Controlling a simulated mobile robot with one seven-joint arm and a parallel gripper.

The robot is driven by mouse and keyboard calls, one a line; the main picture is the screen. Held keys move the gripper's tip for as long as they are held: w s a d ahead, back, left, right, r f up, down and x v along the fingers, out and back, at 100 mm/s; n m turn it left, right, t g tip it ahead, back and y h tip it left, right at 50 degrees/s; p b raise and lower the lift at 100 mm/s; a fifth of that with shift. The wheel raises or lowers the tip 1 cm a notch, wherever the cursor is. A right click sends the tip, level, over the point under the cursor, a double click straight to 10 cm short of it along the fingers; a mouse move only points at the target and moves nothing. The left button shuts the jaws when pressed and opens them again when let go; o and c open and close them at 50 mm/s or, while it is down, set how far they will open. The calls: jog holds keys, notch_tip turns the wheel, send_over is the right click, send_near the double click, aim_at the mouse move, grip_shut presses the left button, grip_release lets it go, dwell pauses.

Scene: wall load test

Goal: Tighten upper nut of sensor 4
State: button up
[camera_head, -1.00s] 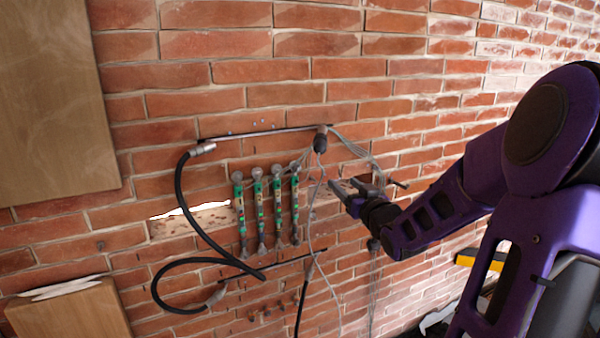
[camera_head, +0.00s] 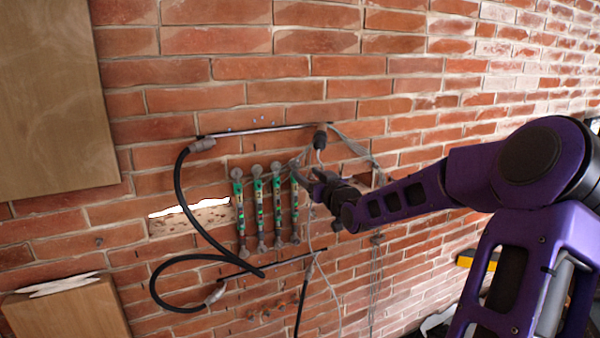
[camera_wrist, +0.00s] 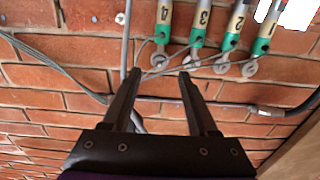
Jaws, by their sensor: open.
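Several green-and-white sensors hang side by side on the brick wall. Sensor 4 (camera_head: 294,205) is the rightmost in the head view. The wrist view is inverted, so there sensor 4 (camera_wrist: 163,22) is the leftmost, with its number legible. Its upper nut (camera_wrist: 158,62) is a round grey piece at the sensor's lower end in that view. My gripper (camera_wrist: 160,74) is open and empty. In the wrist picture the nut appears just beyond and between the fingertips, apart from them. In the head view my gripper (camera_head: 309,180) is just right of sensor 4's top.
Thin grey cables (camera_wrist: 150,72) run close around the fingertips and the nut. A dark slot pipe (camera_head: 265,130) lies above the sensors, and a black hose (camera_head: 180,205) loops at left. A wooden panel (camera_head: 50,100) hangs upper left.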

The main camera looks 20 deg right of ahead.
aim_at(298, 167)
jog(key=w, duration=0.5)
grip_shut()
dwell(0.3)
